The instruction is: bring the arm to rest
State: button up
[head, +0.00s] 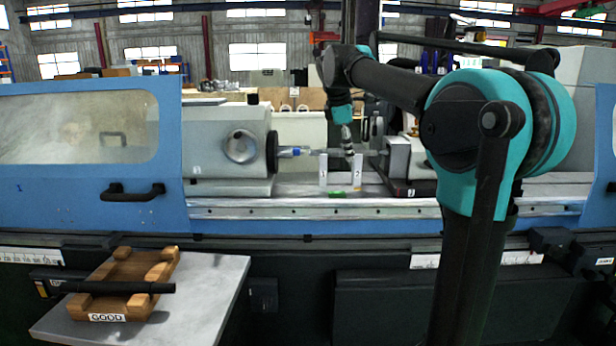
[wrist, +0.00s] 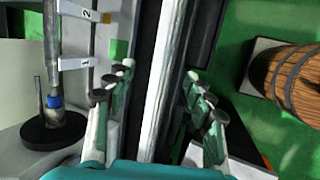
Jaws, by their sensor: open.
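My arm reaches from the right over the grinder bed in the head view. My gripper (head: 349,155) hangs fingers down above the bed, between the workhead and the tailstock. In the wrist view my gripper (wrist: 157,78) is open, its fingers wide apart with nothing held between them. A shaft (head: 318,151) with a blue band lies between the workhead and tailstock. The shaft (wrist: 52,60) is left of the fingers in the wrist view, outside them. The fingers partly overlap the shaft in the head view, so contact cannot be judged there.
The workhead (head: 229,140) and tailstock (head: 398,158) flank my gripper. Two white numbered supports (head: 323,169) stand below the shaft. Blue doors (head: 90,150) border the opening. A wooden rack (head: 133,268) marked GOOD, holding a black rod (head: 118,287), sits on a grey table (head: 215,290). A barrel (wrist: 290,78) stands right.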

jog(key=s+d+f+m+y, duration=0.15)
jog(key=s+f+m, duration=0.3)
jog(key=f, duration=0.45)
jog(key=s+d+f+m, duration=0.3)
jog(key=s+f, duration=0.3)
jog(key=f, duration=0.4)
jog(key=s+d+f+m+y, duration=0.1)
jog(key=s+f+m, duration=0.8)
jog(key=s+f, duration=1.1)
jog(key=shift+s+d+m, duration=0.15)
jog(key=shift+d+m, duration=0.2)
jog(key=shift+d, duration=0.35)
